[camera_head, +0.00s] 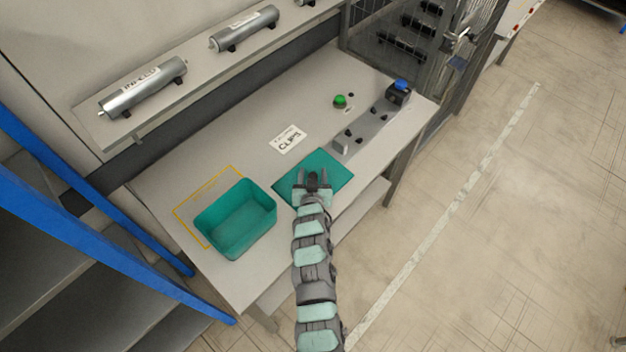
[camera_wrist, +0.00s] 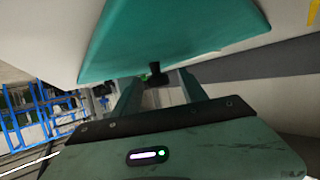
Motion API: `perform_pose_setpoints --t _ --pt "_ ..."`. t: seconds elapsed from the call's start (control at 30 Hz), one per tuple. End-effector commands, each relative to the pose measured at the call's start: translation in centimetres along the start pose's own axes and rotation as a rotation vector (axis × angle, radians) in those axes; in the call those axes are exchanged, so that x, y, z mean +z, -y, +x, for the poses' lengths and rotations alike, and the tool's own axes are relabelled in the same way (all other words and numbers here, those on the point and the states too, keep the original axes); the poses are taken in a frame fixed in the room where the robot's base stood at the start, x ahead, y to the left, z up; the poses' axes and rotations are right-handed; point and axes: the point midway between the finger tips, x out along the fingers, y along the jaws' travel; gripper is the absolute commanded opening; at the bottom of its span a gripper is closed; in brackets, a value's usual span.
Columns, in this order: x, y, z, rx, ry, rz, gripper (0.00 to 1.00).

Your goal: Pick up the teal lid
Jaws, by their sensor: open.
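The teal lid (camera_head: 338,167) lies flat on the grey table, to the right of the teal crate. In the wrist view the lid (camera_wrist: 170,35) fills the upper middle, with a knob-like dark part near its edge between the fingers. My gripper (camera_head: 313,181) is over the lid's near part in the head view and hides some of it. In the wrist view my gripper (camera_wrist: 158,85) has its two fingers apart, close to the lid's edge. I cannot tell whether they touch it. An open, empty teal crate (camera_head: 236,222) stands at the table's left front.
A yellow outline (camera_head: 190,205) is marked around the crate's back left. A "CLIPS" card (camera_head: 288,139) lies behind the lid. A grey fixture with dark clips (camera_head: 365,130), a green button (camera_head: 340,100) and a blue-topped box (camera_head: 399,92) stand to the right. Metal rollers (camera_head: 143,88) rest on the back shelf.

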Motion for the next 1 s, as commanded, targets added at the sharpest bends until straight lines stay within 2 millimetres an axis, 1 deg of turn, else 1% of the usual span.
perform_pose_setpoints --t 0.2,0.8,1.0 --pt "0.16 -0.02 0.02 0.000 0.002 0.000 0.49" --pt "0.21 -0.04 0.00 0.001 0.003 0.000 0.00" --pt "0.20 -0.05 0.00 0.001 0.003 0.000 0.00"
